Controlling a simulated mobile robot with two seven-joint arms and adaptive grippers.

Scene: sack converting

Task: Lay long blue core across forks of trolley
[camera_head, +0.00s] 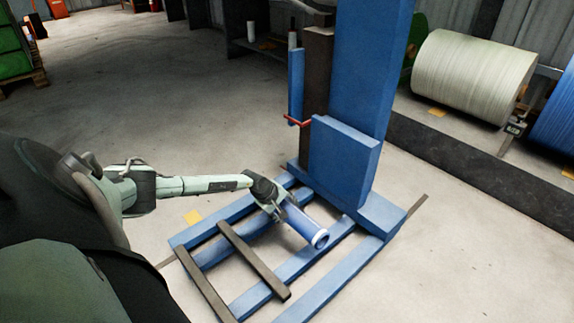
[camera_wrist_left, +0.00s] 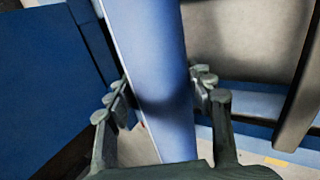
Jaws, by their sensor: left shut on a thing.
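My left gripper (camera_head: 279,204) is shut around a blue core (camera_head: 304,226), which slants down to the right with its pale ringed open end toward the camera. In the left wrist view the core (camera_wrist_left: 150,60) passes between the two dark fingers. The blue trolley (camera_head: 345,160) has a tall mast, and its low frame spreads on the floor. Two dark bars (camera_head: 253,260), which look like the forks, lie across the frame to the left of the core. The core is over the frame near the mast; whether it touches anything is unclear. My right gripper is out of view.
A large white roll (camera_head: 468,78) and part of a blue roll (camera_head: 556,115) stand at the right, behind a low dark kerb (camera_head: 470,180). A green stack on a pallet (camera_head: 18,52) is at the far left. Concrete floor behind the trolley is clear.

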